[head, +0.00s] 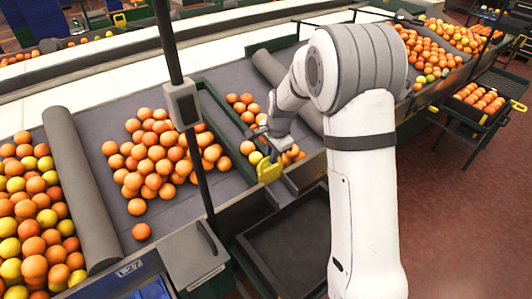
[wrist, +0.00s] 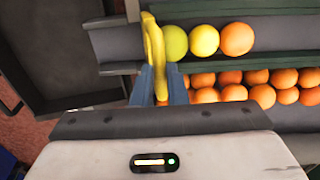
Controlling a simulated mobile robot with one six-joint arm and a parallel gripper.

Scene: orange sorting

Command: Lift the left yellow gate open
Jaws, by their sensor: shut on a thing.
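The yellow gate (head: 268,171) stands at the front end of the narrow lane, to the right of the large orange pile. In the wrist view the gate (wrist: 153,45) is an upright yellow piece at the lane's end. My gripper (wrist: 160,85) is shut on the gate, with its blue-grey fingers on either side of the lower part. In the head view my gripper (head: 275,147) is at the gate, partly hidden by my own arm. I cannot tell how far the gate is raised.
Oranges (wrist: 236,39) and yellow-green fruit (wrist: 204,40) lie in the lane right behind the gate. A dark empty tray (head: 290,255) sits below the lane's front end. A grey roller (head: 280,85) lies to the right.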

